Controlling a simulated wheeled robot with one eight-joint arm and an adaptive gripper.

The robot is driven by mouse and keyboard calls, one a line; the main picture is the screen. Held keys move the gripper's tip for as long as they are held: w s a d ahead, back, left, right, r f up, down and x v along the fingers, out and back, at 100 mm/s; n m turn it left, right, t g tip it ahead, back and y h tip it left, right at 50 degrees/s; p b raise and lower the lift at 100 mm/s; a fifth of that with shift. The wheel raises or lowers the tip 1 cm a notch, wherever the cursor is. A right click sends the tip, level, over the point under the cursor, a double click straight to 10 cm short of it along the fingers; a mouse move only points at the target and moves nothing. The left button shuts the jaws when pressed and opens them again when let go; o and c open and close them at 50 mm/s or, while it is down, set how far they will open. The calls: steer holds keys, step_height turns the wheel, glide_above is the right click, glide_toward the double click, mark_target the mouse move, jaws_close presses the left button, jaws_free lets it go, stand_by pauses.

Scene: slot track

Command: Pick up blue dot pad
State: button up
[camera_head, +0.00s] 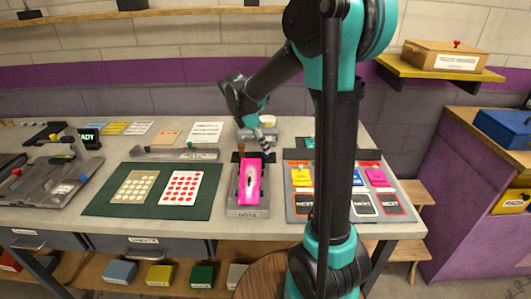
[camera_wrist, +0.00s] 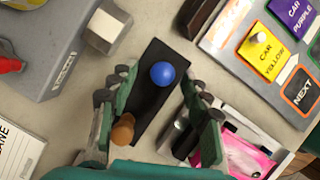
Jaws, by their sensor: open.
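A round blue knob (camera_wrist: 162,74), which looks like the top of the blue dot pad, stands on a black strip (camera_wrist: 151,57) in the wrist view. My gripper (camera_wrist: 158,84) is open, with one green finger on each side of the strip. The blue knob lies between the fingertips in the picture, with gaps on both sides; I cannot tell the height between them. In the head view my gripper (camera_head: 266,146) hangs over the right part of the black strip, and the blue knob cannot be made out there.
A pink car (camera_head: 250,182) lies in front of the strip. A grey board with coloured cards (camera_head: 345,207) is to the right. A green mat (camera_head: 120,207) is left.

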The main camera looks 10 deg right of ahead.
steer(key=x, duration=0.3)
steer(key=shift+f, duration=0.15)
jaws_close()
